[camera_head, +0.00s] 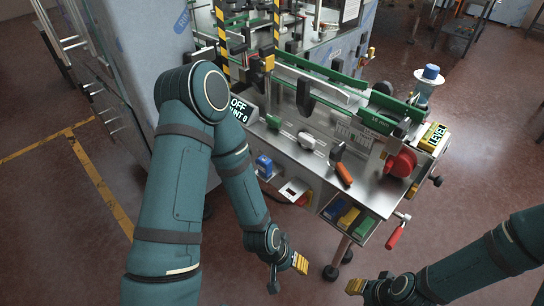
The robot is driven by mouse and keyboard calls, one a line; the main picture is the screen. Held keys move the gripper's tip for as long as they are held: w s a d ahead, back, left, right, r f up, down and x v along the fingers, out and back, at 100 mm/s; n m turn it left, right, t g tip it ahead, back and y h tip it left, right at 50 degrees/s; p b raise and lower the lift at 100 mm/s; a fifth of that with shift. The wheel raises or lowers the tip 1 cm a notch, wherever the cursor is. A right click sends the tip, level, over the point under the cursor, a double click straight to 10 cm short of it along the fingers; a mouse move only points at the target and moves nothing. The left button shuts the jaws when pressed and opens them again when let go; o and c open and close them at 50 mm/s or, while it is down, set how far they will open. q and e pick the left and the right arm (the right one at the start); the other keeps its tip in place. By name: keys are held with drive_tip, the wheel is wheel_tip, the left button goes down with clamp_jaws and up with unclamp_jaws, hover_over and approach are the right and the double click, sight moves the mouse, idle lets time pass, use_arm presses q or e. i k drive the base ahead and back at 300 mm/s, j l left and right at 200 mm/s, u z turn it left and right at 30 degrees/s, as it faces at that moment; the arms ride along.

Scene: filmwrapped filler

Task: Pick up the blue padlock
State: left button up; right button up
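A small blue block (264,163) sits on the front face of the steel machine, left of a white plate with a red part. It looks like the blue padlock, but it is too small to make out a shackle. My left gripper (287,274) is below it in the picture, in front of the machine, open and empty, with one yellow pad showing. My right gripper (367,284) is at the bottom edge, farther right, apart from the machine. Its yellow pad shows; it looks open and empty.
The machine top (345,185) holds an orange-handled tool (343,172) near its front edge. A bin (347,216) with blue, yellow and green items and a red-handled crank (397,234) stick out in front. The floor in front is clear.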

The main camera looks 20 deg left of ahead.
sight(264, 164)
drive_tip(key=u, duration=1)
